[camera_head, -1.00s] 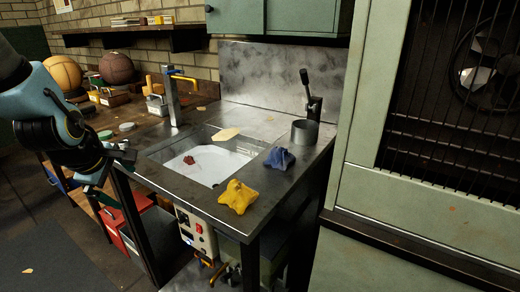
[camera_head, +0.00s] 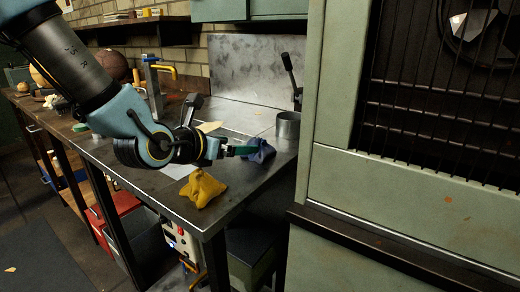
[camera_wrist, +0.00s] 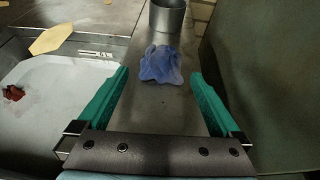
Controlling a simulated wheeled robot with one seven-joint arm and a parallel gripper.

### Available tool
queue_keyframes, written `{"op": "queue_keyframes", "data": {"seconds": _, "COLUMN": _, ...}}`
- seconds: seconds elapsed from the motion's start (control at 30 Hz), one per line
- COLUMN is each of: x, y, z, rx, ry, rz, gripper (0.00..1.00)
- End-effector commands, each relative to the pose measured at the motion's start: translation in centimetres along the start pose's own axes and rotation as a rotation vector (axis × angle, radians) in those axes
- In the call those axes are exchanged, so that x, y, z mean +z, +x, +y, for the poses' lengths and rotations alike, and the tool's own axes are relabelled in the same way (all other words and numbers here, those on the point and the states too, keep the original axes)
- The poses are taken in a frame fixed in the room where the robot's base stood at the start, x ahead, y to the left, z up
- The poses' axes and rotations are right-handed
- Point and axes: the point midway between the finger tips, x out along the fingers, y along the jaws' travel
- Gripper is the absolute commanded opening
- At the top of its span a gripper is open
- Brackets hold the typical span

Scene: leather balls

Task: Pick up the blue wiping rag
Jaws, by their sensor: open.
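The blue wiping rag (camera_wrist: 161,65) lies crumpled on the metal bench top. In the wrist view it is ahead of my gripper (camera_wrist: 158,85), near the tips of the two green fingers and roughly centred between them. My gripper is open and nothing is held. In the head view my gripper (camera_head: 240,151) reaches in from the left, and its fingers overlap the left side of the blue rag (camera_head: 262,150). Whether they touch it cannot be told.
A yellow rag (camera_head: 203,187) lies on the bench near the front edge, just below my gripper. A metal cup (camera_head: 288,125) stands behind the blue rag. The sink basin (camera_wrist: 50,100) is to the left. A green cabinet (camera_head: 400,190) stands close on the right.

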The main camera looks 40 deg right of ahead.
Motion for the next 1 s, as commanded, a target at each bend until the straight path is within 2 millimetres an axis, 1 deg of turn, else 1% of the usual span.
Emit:
{"op": "queue_keyframes", "data": {"seconds": 0.03, "x": 0.7, "y": 0.1, "z": -0.1, "rx": -0.005, "ry": -0.005, "rz": 0.002, "gripper": 1.0}}
{"op": "queue_keyframes", "data": {"seconds": 0.07, "x": 0.7, "y": 0.3, "z": -0.2, "rx": -0.006, "ry": -0.007, "rz": 0.001, "gripper": 1.0}}
{"op": "queue_keyframes", "data": {"seconds": 0.33, "x": 0.1, "y": 2.0, "z": -0.2, "rx": 0.001, "ry": 0.004, "rz": 0.014, "gripper": 1.0}}
{"op": "queue_keyframes", "data": {"seconds": 0.43, "x": -0.4, "y": 3.8, "z": -0.1, "rx": 0.004, "ry": 0.007, "rz": 0.011, "gripper": 1.0}}
{"op": "queue_keyframes", "data": {"seconds": 0.5, "x": -0.4, "y": 4.5, "z": -0.1, "rx": 0.004, "ry": 0.007, "rz": 0.012, "gripper": 1.0}}
{"op": "queue_keyframes", "data": {"seconds": 0.73, "x": -0.1, "y": 5.8, "z": -0.3, "rx": 0.004, "ry": 0.009, "rz": 0.012, "gripper": 1.0}}
{"op": "queue_keyframes", "data": {"seconds": 0.9, "x": 0.4, "y": 8.0, "z": -0.8, "rx": 0.003, "ry": 0.009, "rz": 0.011, "gripper": 1.0}}
{"op": "queue_keyframes", "data": {"seconds": 1.0, "x": 0.4, "y": 9.3, "z": -0.7, "rx": 0.004, "ry": 0.007, "rz": 0.012, "gripper": 1.0}}
